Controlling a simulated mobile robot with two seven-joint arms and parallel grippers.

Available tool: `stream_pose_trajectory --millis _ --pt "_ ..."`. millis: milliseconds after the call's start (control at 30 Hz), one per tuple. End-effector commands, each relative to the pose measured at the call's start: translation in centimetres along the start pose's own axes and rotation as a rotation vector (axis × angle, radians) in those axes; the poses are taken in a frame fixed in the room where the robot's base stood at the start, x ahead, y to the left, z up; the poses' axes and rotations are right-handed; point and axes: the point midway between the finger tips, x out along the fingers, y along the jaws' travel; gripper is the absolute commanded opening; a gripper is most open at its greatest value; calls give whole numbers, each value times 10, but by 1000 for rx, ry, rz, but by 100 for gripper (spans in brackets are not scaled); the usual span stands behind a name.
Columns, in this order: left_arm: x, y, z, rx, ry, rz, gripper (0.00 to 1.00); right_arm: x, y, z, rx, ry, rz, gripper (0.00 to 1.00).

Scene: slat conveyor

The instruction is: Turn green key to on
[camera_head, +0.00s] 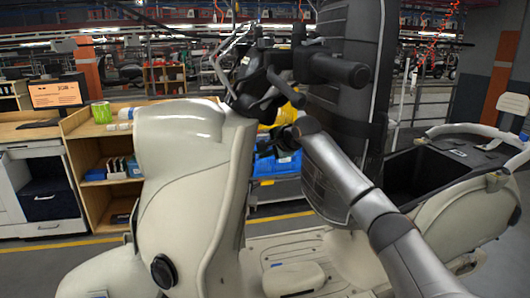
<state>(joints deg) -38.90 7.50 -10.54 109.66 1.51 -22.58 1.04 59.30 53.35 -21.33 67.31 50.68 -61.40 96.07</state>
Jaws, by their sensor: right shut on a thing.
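A cream scooter body with its front shield (185,150) stands in front of me, with black handlebars (270,80) above it. My right arm comes in from the lower right. My right gripper (264,146) is just behind the front shield, below the handlebars. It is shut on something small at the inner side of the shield. I cannot make out the green key or its position; the gripper and the shield hide that spot. My left gripper is not in view.
A black seat-like part (345,100) hangs upright beside my right forearm. The scooter's rear body (465,210) with an open dark compartment is at the right. A wooden workbench (85,130) with a monitor and a blue bin (277,166) stand behind.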

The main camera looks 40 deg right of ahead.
Motion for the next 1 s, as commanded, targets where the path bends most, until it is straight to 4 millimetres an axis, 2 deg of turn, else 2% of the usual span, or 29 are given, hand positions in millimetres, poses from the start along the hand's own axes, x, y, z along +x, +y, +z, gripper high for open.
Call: stream_pose_trajectory --millis 33,133,167,467,767,867,1000 --pt "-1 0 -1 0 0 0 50 -2 -8 6 46 -14 28 0" --pt "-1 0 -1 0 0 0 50 -2 -7 8 71 -17 99 0" --pt "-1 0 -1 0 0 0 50 -1 -6 7 69 -14 102 16" --pt "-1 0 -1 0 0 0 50 -2 -8 9 60 -18 88 49" --pt "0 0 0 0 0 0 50 -4 -9 10 59 -20 84 49" --pt "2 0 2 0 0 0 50 -11 -9 9 59 -21 83 49" --pt "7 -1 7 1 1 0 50 -32 -8 5 58 -18 82 49"
